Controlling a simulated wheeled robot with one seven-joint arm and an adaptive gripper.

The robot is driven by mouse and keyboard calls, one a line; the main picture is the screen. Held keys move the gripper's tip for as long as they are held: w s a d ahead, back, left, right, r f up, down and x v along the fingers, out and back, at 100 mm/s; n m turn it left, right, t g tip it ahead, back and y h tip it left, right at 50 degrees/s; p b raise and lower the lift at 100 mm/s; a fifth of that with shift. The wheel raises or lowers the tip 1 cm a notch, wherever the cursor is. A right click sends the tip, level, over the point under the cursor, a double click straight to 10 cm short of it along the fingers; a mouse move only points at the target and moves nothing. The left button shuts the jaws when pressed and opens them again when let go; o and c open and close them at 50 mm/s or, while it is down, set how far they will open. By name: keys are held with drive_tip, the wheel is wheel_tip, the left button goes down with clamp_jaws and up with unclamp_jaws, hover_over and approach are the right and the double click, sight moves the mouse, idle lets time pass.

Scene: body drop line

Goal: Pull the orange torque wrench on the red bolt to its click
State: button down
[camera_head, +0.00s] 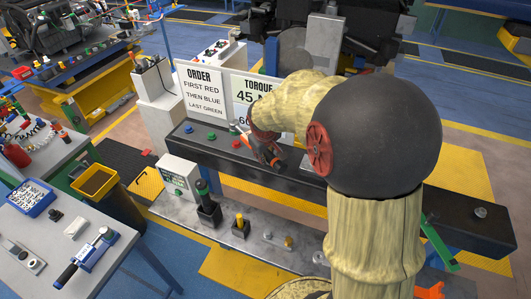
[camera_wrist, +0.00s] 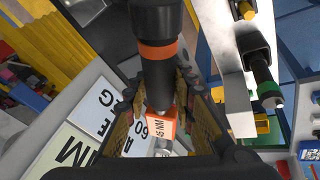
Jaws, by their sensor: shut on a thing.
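The orange torque wrench (camera_head: 263,146) is at the dark beam (camera_head: 315,168), below the torque sign. A red bolt (camera_head: 236,143) shows just left of it; I cannot tell whether the wrench's head is seated on a bolt. In the wrist view the wrench's dark handle with an orange band (camera_wrist: 158,50) runs between the fingers of my gripper (camera_wrist: 158,90), which is shut on it. An orange block marked 45 NM (camera_wrist: 161,131) shows beyond. In the head view my arm hides most of my gripper.
A blue bolt (camera_head: 187,128) and a green bolt (camera_head: 211,136) stand on the beam, left of the red one. An order sign (camera_head: 200,90) and a torque sign (camera_head: 250,90) stand behind. A lower shelf (camera_head: 265,238) holds tools and a control box (camera_head: 180,177).

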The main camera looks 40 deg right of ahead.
drive_tip(key=shift+f+b, duration=2.05)
drive_tip(key=shift+f, duration=0.5)
drive_tip(key=shift+f+b, duration=0.7)
drive_tip(key=shift+b, duration=0.2)
idle(1.0)
drive_tip(key=shift+a, duration=0.1)
drive_tip(key=w+a+m+g+h+b, duration=0.1)
drive_tip(key=w+a+m+g+b, duration=0.1)
drive_tip(key=a+m+b, duration=0.3)
drive_tip(key=shift+w+a+m+b, duration=0.2)
drive_tip(key=shift+a+m+b, duration=0.2)
drive_tip(key=shift+a+b, duration=1.6)
